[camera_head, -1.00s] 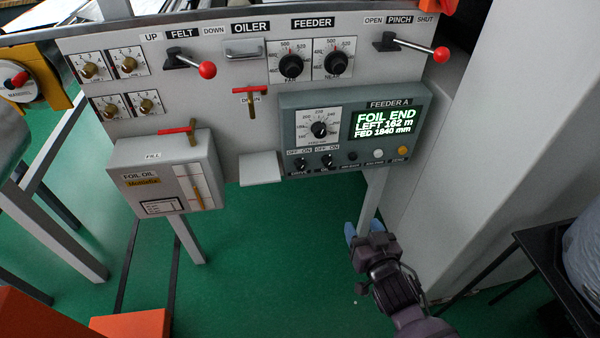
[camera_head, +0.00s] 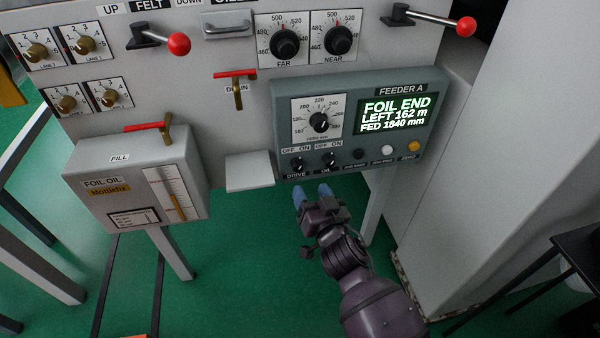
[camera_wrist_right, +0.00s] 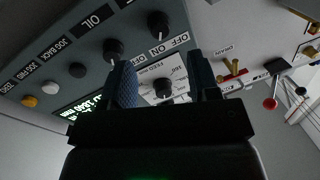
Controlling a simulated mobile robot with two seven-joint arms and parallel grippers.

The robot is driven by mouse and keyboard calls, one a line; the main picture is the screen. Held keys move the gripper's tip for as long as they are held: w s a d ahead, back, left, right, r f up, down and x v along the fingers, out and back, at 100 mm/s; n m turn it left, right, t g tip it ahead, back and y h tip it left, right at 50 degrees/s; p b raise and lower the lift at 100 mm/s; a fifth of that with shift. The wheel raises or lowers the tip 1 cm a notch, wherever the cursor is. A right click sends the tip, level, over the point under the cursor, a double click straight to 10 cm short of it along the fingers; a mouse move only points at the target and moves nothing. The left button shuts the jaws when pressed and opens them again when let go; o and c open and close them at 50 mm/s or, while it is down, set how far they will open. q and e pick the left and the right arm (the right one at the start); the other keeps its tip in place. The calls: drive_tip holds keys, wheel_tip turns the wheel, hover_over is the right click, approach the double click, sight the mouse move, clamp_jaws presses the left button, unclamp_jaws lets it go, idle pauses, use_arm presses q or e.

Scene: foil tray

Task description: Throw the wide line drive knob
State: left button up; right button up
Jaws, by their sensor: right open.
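The black drive knob (camera_head: 296,164) sits at the lower left of the grey Feeder A box, under an OFF/ON label. It also shows at the top of the right wrist view (camera_wrist_right: 158,24). My left gripper is not in view.
The lit display (camera_head: 395,113) reads FOIL END. The feed dial (camera_head: 319,122) is above the knobs; small buttons (camera_head: 386,149) run to their right. A pale ledge (camera_head: 250,172) juts out left of the box. A panel leg (camera_head: 373,205) stands right of my gripper.

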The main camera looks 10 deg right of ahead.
sight(299, 169)
drive_tip(key=w, duration=0.3)
drive_tip(key=w+b, duration=0.1)
drive_tip(key=w, duration=0.1)
drive_tip(key=shift+w+a+f, duration=0.2)
drive_tip(key=shift+w+a, duration=0.1)
drive_tip(key=shift+a, duration=0.1)
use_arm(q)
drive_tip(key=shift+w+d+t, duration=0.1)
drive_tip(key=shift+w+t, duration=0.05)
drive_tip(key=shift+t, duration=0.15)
use_arm(e)
drive_tip(key=shift+w+a+r, duration=0.1)
drive_tip(key=shift+w, duration=0.75)
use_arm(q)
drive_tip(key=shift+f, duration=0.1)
use_arm(e)
drive_tip(key=shift+c, duration=0.3)
drive_tip(key=c, duration=0.9)
drive_tip(key=shift+o, duration=0.2)
